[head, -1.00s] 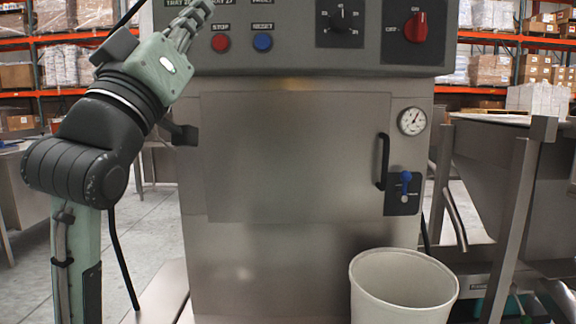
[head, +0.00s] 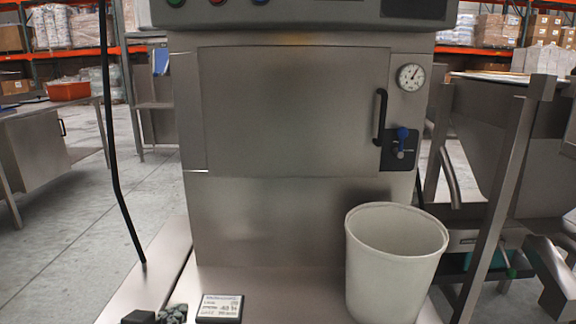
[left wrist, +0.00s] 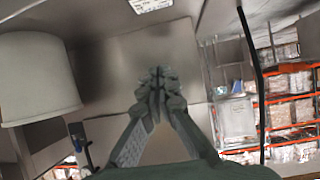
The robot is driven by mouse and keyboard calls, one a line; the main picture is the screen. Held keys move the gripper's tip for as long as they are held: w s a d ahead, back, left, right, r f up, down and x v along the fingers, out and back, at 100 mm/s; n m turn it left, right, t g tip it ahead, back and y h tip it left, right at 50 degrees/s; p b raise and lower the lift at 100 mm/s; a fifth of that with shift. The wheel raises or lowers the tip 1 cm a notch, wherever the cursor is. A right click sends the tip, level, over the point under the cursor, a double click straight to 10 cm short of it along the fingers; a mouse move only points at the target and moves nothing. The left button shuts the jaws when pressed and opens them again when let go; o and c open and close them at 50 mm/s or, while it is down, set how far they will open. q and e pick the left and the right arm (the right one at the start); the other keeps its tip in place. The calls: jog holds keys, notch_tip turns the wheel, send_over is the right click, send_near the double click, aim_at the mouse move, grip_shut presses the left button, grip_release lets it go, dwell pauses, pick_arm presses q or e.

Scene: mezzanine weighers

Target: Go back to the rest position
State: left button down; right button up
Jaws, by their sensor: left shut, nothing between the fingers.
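My left gripper (head: 174,313) shows only at the bottom edge of the head view, with most of it cut off. In the left wrist view its fingers (left wrist: 158,80) are together at the tips and hold nothing. The steel machine cabinet (head: 290,110) stands beyond it with its door closed. My right gripper is in neither view.
A white bin (head: 397,265) stands at the cabinet's front right, and also shows in the left wrist view (left wrist: 35,80). A small labelled plate (head: 220,307) lies just right of my left gripper. A black cable (head: 110,150) hangs at left. Steel tables stand further left.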

pick_arm(q)
jog(key=s+a+f+m+g+y, duration=0.1)
jog(key=s+a+f+g, duration=0.15)
jog(key=s+f, duration=0.45)
jog(key=s+a+f+m+g, duration=0.1)
jog(key=s+f+g, duration=0.2)
jog(key=s+f, duration=0.45)
jog(key=s+a+f+g+p, duration=0.1)
jog(key=a+f+g+p, duration=0.1)
jog(key=f, duration=0.3)
jog(key=s+a+f+n+g+p, duration=0.1)
jog(key=s+a+f+g+p, duration=0.1)
jog(key=f, duration=0.3)
jog(key=shift+s+f+y+p, duration=0.3)
jog(key=shift+f+y+p, duration=0.1)
jog(key=shift+p, duration=0.5)
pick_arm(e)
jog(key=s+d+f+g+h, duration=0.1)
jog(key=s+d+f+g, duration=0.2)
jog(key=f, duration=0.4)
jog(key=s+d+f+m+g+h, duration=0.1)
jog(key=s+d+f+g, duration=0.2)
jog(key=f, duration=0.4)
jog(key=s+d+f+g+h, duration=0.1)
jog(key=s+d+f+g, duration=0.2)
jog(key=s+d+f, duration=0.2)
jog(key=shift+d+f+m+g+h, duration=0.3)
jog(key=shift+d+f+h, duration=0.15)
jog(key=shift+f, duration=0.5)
